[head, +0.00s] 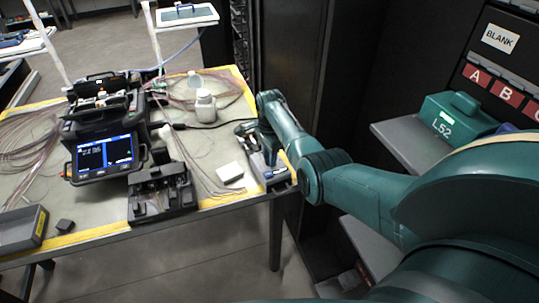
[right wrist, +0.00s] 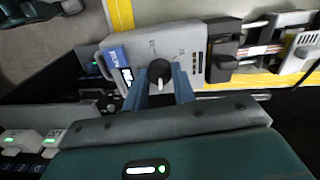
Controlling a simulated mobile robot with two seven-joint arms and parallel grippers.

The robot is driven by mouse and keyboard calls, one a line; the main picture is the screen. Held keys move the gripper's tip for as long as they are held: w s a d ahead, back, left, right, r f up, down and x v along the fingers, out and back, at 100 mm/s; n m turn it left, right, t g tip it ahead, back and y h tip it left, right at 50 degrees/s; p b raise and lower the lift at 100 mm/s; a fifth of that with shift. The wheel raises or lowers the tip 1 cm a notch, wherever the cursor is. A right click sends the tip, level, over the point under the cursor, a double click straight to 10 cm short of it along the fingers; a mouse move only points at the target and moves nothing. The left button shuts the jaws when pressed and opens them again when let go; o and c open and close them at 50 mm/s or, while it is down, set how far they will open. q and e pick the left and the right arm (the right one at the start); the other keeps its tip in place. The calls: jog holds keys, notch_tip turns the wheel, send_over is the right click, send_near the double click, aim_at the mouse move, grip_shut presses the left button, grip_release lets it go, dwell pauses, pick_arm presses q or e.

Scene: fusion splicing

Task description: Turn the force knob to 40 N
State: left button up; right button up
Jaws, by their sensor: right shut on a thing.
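The force knob (right wrist: 160,73) is a round black knob with a white pointer mark, on the face of a grey tester (right wrist: 183,50). My right gripper (right wrist: 159,78) is shut on the knob, one blue-grey finger on each side of it. The scale marks around the knob are too small to read. A small blue display (right wrist: 113,57) is at the tester's left end, its digits unreadable. In the head view the tester (head: 272,178) stands at the table's right front corner, with my right arm reaching over it. My left gripper is in neither view.
A fusion splicer with a lit blue screen (head: 104,153) stands left on the table (head: 110,234). Loose fibres cross the table. A shelf with a teal box (head: 455,117) is right.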

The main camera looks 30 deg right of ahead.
jog(key=o, duration=1)
jog(key=shift+r, duration=0.1)
notch_tip(320, 180, up, 13)
jog(key=shift+b, duration=0.3)
